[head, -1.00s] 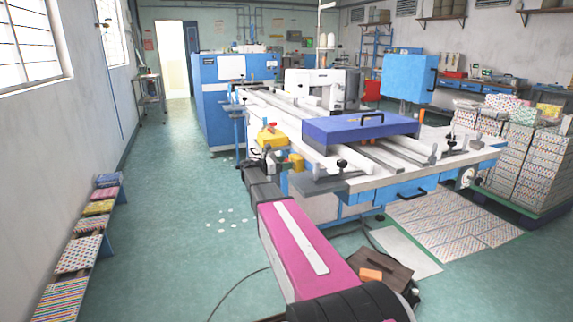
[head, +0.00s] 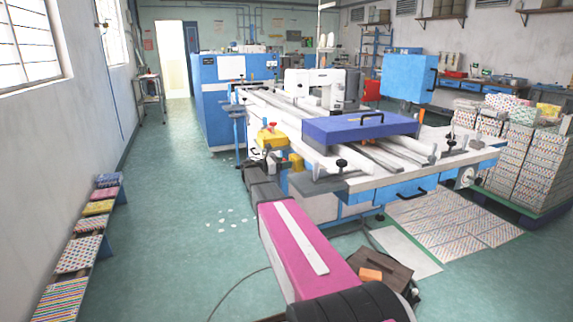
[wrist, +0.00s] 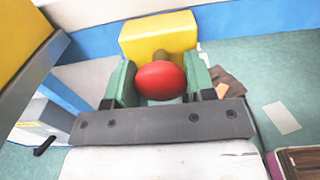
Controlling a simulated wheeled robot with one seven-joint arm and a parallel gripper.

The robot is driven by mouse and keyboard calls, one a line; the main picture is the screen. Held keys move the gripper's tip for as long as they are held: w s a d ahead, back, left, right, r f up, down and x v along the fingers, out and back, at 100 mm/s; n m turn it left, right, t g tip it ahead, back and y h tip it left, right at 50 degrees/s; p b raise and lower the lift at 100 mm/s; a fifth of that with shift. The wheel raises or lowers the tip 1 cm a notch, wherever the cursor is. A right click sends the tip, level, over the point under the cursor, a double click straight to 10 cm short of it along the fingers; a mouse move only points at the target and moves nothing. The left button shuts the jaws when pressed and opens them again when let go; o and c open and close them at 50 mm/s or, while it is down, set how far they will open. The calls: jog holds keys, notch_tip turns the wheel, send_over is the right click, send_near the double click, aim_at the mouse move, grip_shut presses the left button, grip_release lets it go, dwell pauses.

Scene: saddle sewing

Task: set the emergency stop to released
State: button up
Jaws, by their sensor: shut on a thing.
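The emergency stop's red mushroom button (wrist: 160,80) sits in front of a yellow box (wrist: 158,35) in the wrist view, with a short brownish stem between them. My gripper (wrist: 161,84) has its two green fingers on either side of the red button, closed on it. In the head view, a yellow box (head: 270,138) with a small red part on top stands at the near left corner of the machine. My arm reaches up to it, and the button in the fingers cannot be made out there.
The blue and white sewing machine table (head: 352,183) extends right of my arm, with a blue handled plate (head: 355,130) on it. A yellow cylinder (head: 297,161) is close by my wrist. A row of patterned pads (head: 85,220) lines the left wall. The floor (head: 165,220) between is mostly clear.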

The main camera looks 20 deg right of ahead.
jog(key=o, duration=1.2)
jog(key=shift+a, duration=0.25)
jog(key=a, duration=1)
jog(key=shift+s+a, duration=0.2)
jog(key=shift+a, duration=0.2)
jog(key=shift+s+f, duration=0.1)
